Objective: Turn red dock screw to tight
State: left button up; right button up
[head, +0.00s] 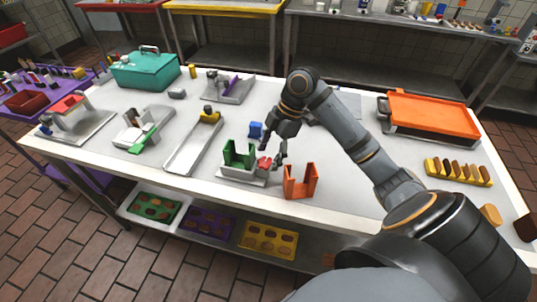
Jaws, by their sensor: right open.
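The red dock screw (264,163) shows as a small red knob on the right side of a grey dock with a green U-shaped holder (239,155), at the front middle of the white table. My right gripper (273,152) points down at the red screw, its fingers open close around or beside it. I cannot tell whether the fingers touch it. The screw is partly hidden by a finger. My left gripper is not in the head view.
An orange U-shaped holder (300,182) stands just right of the dock. A blue block (255,130) sits behind it. A long grey tray (190,148) lies to the left. An orange-topped tray (433,115) is at the back right. The table between them is clear.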

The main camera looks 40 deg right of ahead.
jog(key=shift+a+f, duration=0.15)
jog(key=shift+f, duration=0.1)
jog(key=c, duration=1.2)
jog(key=shift+o, duration=0.2)
jog(key=shift+s+r+m+p, duration=0.15)
jog(key=shift+m+p, duration=0.15)
jog(key=shift+p, duration=0.4)
jog(key=m+t+p, duration=0.1)
jog(key=m+p, duration=0.2)
jog(key=m+t+h+p, duration=0.1)
jog(key=m+p, duration=0.2)
jog(key=p, duration=0.1)
jog(key=m+t+h+p, duration=0.1)
jog(key=m+p, duration=0.2)
jog(key=shift+s+a+r+p, duration=0.1)
jog(key=shift+s+a+p, duration=0.2)
jog(key=shift+a+p, duration=0.1)
jog(key=m+h+p, duration=0.1)
jog(key=m+p, duration=0.2)
jog(key=m+h+p, duration=0.1)
jog(key=m+p, duration=0.2)
jog(key=shift+a+t+h, duration=0.2)
jog(key=shift+t+h, duration=0.1)
jog(key=shift+f+m+h+p, duration=0.2)
jog(key=shift+m+h+p, duration=0.3)
jog(key=shift+m+p, duration=0.85)
